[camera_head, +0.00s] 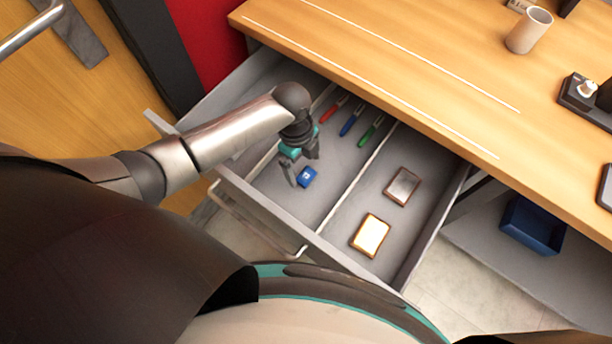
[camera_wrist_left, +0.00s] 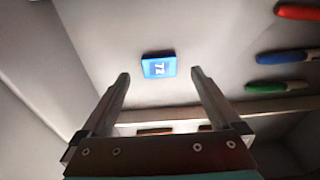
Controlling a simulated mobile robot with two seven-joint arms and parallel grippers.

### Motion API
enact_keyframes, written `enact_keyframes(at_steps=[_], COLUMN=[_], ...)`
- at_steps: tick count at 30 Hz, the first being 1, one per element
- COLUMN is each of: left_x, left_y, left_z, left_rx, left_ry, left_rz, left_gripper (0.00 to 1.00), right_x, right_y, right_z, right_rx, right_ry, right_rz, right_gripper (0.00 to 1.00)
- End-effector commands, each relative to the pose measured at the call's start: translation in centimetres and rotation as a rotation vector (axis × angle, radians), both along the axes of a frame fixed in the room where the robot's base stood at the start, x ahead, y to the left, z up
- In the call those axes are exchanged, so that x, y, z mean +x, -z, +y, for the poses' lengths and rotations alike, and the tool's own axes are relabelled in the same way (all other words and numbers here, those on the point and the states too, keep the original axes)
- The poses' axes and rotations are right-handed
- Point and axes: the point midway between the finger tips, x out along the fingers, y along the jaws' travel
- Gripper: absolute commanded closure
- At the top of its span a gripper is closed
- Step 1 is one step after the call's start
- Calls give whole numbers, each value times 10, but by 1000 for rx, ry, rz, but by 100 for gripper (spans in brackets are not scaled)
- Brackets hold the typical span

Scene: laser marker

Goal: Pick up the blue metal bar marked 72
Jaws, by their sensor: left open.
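The blue metal bar (camera_head: 307,177) lies flat in the middle compartment of the open drawer, near its front wall. In the left wrist view the bar (camera_wrist_left: 158,66) shows the number 72 and sits just beyond the fingertips, centred between them. My left gripper (camera_head: 299,176) is open and empty above the drawer floor, next to the bar; it also shows in the left wrist view (camera_wrist_left: 159,74). The exact gap between fingers and bar cannot be told. My right gripper is not in view.
Red (camera_head: 331,110), blue (camera_head: 351,119) and green (camera_head: 370,132) markers lie at the back of the same compartment. A divider (camera_head: 352,178) separates it from two framed pieces (camera_head: 370,236). The wooden desk top (camera_head: 400,65) overhangs the drawer, with a cup (camera_head: 529,31) on it.

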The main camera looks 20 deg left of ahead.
Motion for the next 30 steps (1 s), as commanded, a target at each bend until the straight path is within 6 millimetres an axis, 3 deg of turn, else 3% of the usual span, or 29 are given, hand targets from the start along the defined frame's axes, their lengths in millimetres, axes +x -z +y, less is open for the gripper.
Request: enact_keyframes(at_steps=[1,6,14,30], left_x=[-2,-2,-2,-2], left_y=[13,31,32,31], left_z=[-2,-4,-4,-4], left_rx=[-1,0,0,0], left_ry=[-1,-1,0,-1], left_rz=[3,1,0,0], left_gripper=[2,2,2,62], right_x=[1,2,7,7], right_y=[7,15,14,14], right_z=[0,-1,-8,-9], right_rx=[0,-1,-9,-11], right_ry=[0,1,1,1], right_rz=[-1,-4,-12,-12], right_gripper=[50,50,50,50])
